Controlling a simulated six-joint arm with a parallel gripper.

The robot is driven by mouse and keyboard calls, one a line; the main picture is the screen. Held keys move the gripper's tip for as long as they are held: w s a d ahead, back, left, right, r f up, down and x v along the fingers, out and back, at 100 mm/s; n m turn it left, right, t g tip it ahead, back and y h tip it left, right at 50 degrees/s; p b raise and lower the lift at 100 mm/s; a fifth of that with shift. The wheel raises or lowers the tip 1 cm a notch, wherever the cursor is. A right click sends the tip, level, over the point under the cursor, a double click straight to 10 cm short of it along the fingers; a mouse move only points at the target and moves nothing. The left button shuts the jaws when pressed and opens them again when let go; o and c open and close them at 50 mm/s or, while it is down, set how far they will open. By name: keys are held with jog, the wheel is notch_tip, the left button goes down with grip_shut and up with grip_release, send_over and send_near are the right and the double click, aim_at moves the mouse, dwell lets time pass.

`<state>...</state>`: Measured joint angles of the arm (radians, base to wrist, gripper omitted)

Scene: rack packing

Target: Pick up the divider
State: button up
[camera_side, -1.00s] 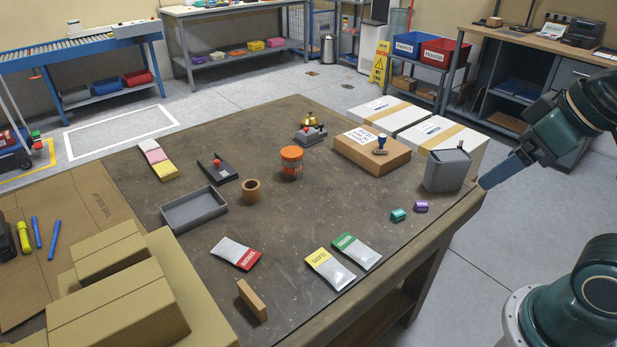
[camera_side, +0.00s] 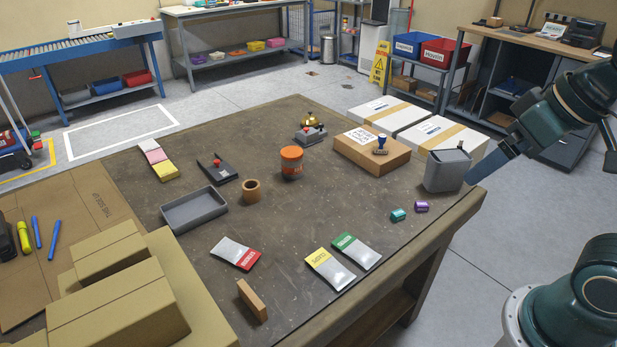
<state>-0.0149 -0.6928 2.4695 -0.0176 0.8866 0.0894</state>
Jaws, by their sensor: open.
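A thin tan block (camera_side: 252,299), which looks like the divider, stands on edge near the front of the dark worktable (camera_side: 290,225). My gripper (camera_side: 475,178) is at the right edge of the table, beside the grey bin, far to the right of the tan block and higher up in the picture. It holds nothing that I can see. Its fingers are seen edge-on, so the gap between them is hard to make out.
A grey bin (camera_side: 447,171), teal (camera_side: 398,215) and purple (camera_side: 421,207) pieces lie near my gripper. Red (camera_side: 235,253), yellow (camera_side: 330,269) and green (camera_side: 357,251) packets lie near the tan block. Cardboard boxes (camera_side: 118,305) stand to its left. The table's middle is mostly clear.

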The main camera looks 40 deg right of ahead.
jog(key=w+a+m+g+y, duration=0.1)
jog(key=w+a+m, duration=0.35)
jog(key=w, duration=0.45)
jog(key=m+g+y, duration=0.3)
jog(key=m+g, duration=0.2)
jog(key=m, duration=0.8)
send_over(252, 293)
jog(key=d, duration=0.5)
notch_tip(252, 293, down, 20)
jog(key=shift+a+f+n, duration=0.1)
jog(key=shift+n, duration=0.15)
jog(key=shift+f, duration=0.1)
jog(key=shift+w+x, duration=0.2)
jog(key=shift+x, duration=4)
jog(key=shift+a, duration=0.15)
